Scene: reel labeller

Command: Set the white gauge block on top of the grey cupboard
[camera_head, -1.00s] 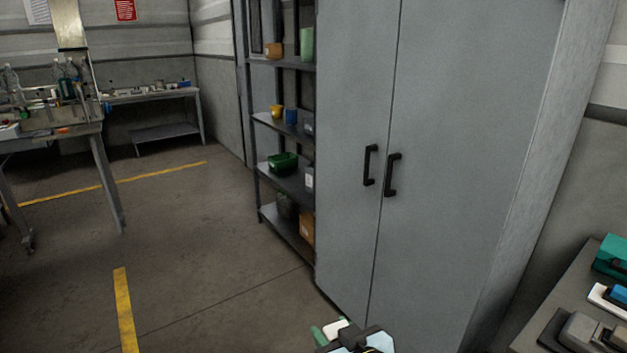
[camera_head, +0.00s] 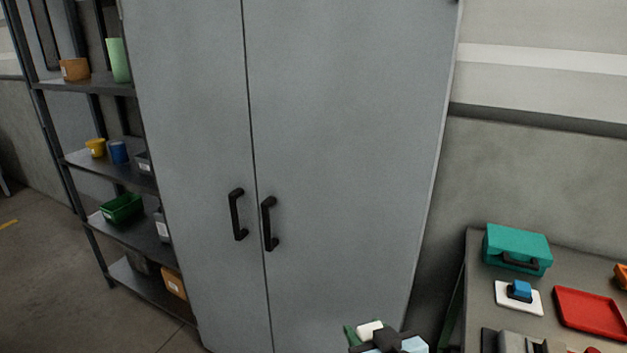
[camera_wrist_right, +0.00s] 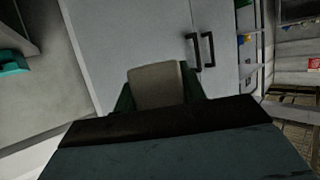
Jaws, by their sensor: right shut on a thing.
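The grey cupboard (camera_head: 310,130) stands upright ahead with both doors shut and two dark handles. Its top is above the picture and out of sight. My right gripper (camera_head: 364,336) is low in the head view, in front of the cupboard, with green fingers. It is shut on the white gauge block (camera_head: 369,330). In the right wrist view the block (camera_wrist_right: 157,86) sits between the green fingers (camera_wrist_right: 158,92), with the cupboard (camera_wrist_right: 130,40) beyond it. My left gripper is not in view.
A dark shelf rack (camera_head: 105,160) with pots and bins stands left of the cupboard. At right, a bench (camera_head: 480,285) holds a teal case (camera_head: 517,249), a red tray (camera_head: 590,312) and a white plate with a blue-topped item (camera_head: 519,292). Floor is free at lower left.

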